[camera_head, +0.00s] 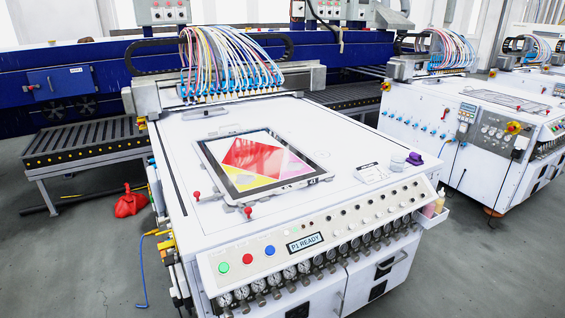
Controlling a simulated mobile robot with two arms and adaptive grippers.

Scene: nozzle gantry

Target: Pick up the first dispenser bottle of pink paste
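A small pink bottle (428,211) stands in a white holder (434,222) on the right side of the near machine. A pale yellow bottle (439,204) is right beside it in the same holder. Both are small in the picture, and the holder hides their lower parts. Neither of my grippers shows in the head view.
The near machine's white top (330,120) carries a framed panel (262,160) with a red, yellow and purple print. A purple object (415,158) and a white round one (398,155) sit near its right edge. Grey floor is open right of the holder. A second machine (470,120) stands beyond.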

